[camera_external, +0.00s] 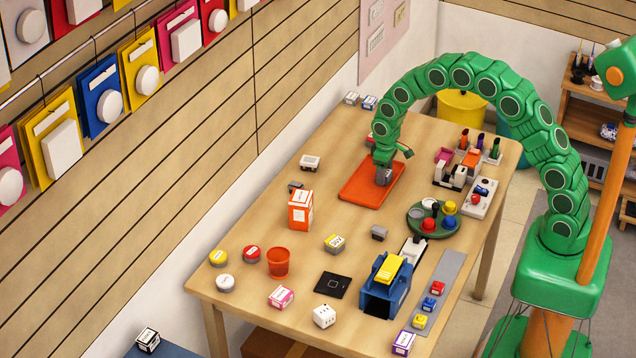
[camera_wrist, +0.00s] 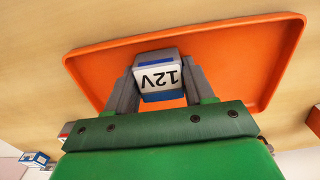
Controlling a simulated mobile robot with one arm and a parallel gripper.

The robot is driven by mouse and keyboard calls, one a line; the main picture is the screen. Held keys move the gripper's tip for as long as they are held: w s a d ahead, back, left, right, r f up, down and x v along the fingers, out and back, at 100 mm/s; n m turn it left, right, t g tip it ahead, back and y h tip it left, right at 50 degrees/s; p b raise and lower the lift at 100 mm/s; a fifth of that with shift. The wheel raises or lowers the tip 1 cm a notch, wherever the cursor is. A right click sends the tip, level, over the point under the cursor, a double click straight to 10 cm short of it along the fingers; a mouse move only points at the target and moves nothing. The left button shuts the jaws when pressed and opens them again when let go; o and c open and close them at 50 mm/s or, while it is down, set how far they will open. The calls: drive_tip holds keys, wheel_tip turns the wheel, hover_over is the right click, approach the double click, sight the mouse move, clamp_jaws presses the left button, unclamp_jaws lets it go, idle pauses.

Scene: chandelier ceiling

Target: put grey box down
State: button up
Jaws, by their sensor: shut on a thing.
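My gripper (camera_external: 383,172) is low over the orange tray (camera_external: 356,190) on the wooden table. In the wrist view its two grey fingers (camera_wrist: 160,82) are shut on the sides of a small grey box (camera_wrist: 158,55) with a white "12V" label and blue edges. The orange tray (camera_wrist: 255,55) spreads behind the box in that view. Most of the box is hidden by the fingers in the external view. I cannot tell whether its underside touches the tray.
A round green tray (camera_external: 434,232) with coloured items stands front right of the orange tray. An orange-and-white carton (camera_external: 301,209) and a white-labelled block (camera_external: 310,162) stand to the left. Desk holders (camera_external: 450,177) stand to the right. The orange tray's visible surface is clear around the gripper.

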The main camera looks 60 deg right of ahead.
drive_tip(key=shift+f, duration=0.15)
drive_tip(key=o, duration=1)
drive_tip(key=shift+o, duration=0.2)
wheel_tip(320, 180, up, 11)
drive_tip(key=s+a+r, duration=0.4)
drive_tip(key=s+r, duration=0.5)
drive_tip(key=s, duration=0.1)
drive_tip(key=s+a+r, duration=0.1)
drive_tip(key=s+r, duration=0.1)
drive_tip(key=s, duration=1)
drive_tip(key=s+a+r+g, duration=0.1)
drive_tip(key=s+a+r, duration=0.1)
drive_tip(key=s, duration=1.1)
drive_tip(key=s+a+r, duration=0.2)
drive_tip(key=s, duration=1)
drive_tip(key=shift+s+a+g, duration=0.25)
drive_tip(key=shift+s+g, duration=0.05)
drive_tip(key=shift+g, duration=0.1)
